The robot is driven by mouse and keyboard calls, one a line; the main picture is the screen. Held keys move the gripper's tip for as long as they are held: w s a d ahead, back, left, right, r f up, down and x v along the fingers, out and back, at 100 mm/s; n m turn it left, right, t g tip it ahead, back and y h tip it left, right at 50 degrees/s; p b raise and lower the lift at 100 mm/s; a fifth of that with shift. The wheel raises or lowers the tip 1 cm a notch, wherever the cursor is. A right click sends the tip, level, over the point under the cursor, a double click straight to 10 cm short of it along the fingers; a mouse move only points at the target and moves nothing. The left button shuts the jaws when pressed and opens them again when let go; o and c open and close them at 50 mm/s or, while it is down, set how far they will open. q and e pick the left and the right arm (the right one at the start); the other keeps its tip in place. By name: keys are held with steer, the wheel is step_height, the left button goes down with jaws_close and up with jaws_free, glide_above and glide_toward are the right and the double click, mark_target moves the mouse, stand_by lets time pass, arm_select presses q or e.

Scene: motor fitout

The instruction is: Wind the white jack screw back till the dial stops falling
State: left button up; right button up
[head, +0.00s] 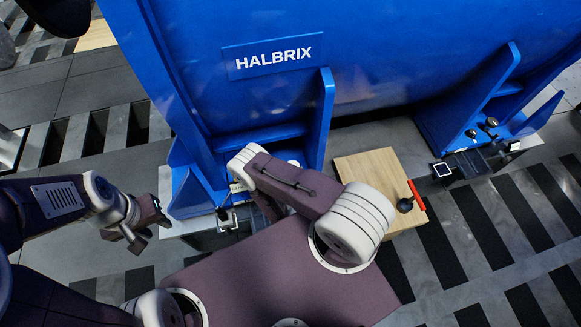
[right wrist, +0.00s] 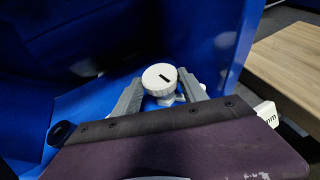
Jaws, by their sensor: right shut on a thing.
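The white jack screw (right wrist: 158,78) has a round ribbed head with a dark slot mark; it shows in the middle of the right wrist view. My right gripper (right wrist: 161,92) is shut on it, one grey finger on each side. In the head view my own right arm hides this gripper and the screw. My left gripper (head: 147,226) is open and empty, left of the blue motor foot, apart from everything.
The large blue HALBRIX housing (head: 270,100) fills the back. A wooden block (head: 368,168) lies right of my arm, with a red-handled tool (head: 416,195) at its edge. Striped floor is clear at the lower right.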

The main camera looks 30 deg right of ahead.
steer(key=shift+s+d+r+n+t+y+p, duration=0.1)
steer(key=shift+d+n+t+y+p, duration=0.2)
steer(key=shift+n+y, duration=0.35)
steer(key=shift+d+r+n+t+y+p, duration=0.1)
steer(key=shift+n+t+y+p, duration=0.3)
steer(key=shift+n+y, duration=0.2)
steer(key=shift+f+n+y, duration=0.1)
steer(key=shift+n+y, duration=0.15)
steer(key=o, duration=1.4)
steer(key=shift+a, duration=0.1)
steer(key=shift+p+v, duration=1.35)
steer(key=shift+v, duration=3.15)
